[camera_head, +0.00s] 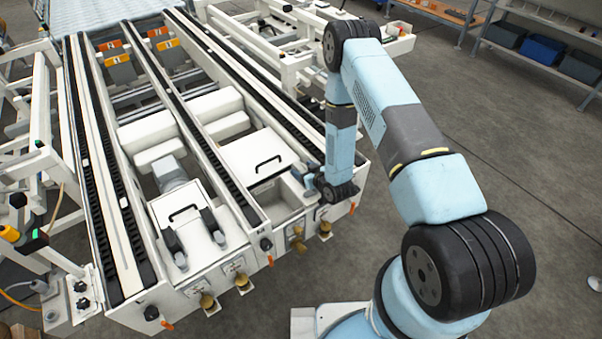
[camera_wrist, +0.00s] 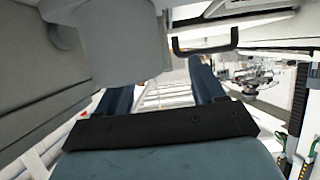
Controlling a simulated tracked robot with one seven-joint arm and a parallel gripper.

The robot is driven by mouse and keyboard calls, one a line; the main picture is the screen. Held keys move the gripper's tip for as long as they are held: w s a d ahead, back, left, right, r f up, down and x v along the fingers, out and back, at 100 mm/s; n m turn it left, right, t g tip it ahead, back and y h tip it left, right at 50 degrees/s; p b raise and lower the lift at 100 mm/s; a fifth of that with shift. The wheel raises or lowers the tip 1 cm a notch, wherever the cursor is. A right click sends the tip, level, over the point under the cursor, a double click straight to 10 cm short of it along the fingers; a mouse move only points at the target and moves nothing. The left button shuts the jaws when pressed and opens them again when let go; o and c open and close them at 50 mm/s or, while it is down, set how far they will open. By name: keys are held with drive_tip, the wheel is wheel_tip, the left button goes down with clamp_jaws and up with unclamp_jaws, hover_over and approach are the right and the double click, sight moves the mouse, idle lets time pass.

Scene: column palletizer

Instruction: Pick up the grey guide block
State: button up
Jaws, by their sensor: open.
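My gripper (camera_head: 309,184) hangs at the right front end of the white conveyor frame, beside a white cover with a black handle. In the wrist view, its two blue fingers (camera_wrist: 161,82) are spread apart with nothing seen between them. A smooth grey block-like shape (camera_wrist: 112,42) fills the upper left of the wrist view, close to the fingers; it looks like the grey guide block, but I cannot be sure. In the head view my wrist and fingers cover much of this spot, so I cannot make out the block clearly there.
The white cover (camera_head: 247,150) lies left of my gripper, with its black handle (camera_wrist: 205,46) also in the wrist view. Long conveyor rails (camera_head: 180,105) run away from me. Brass-coloured fittings (camera_head: 298,240) stick out at the front. Open floor (camera_head: 480,140) lies to the right.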

sight(300, 166)
drive_tip(key=shift+x, duration=2)
drive_tip(key=shift+d, duration=0.15)
drive_tip(key=c, duration=1.1)
drive_tip(key=shift+w+r, duration=0.1)
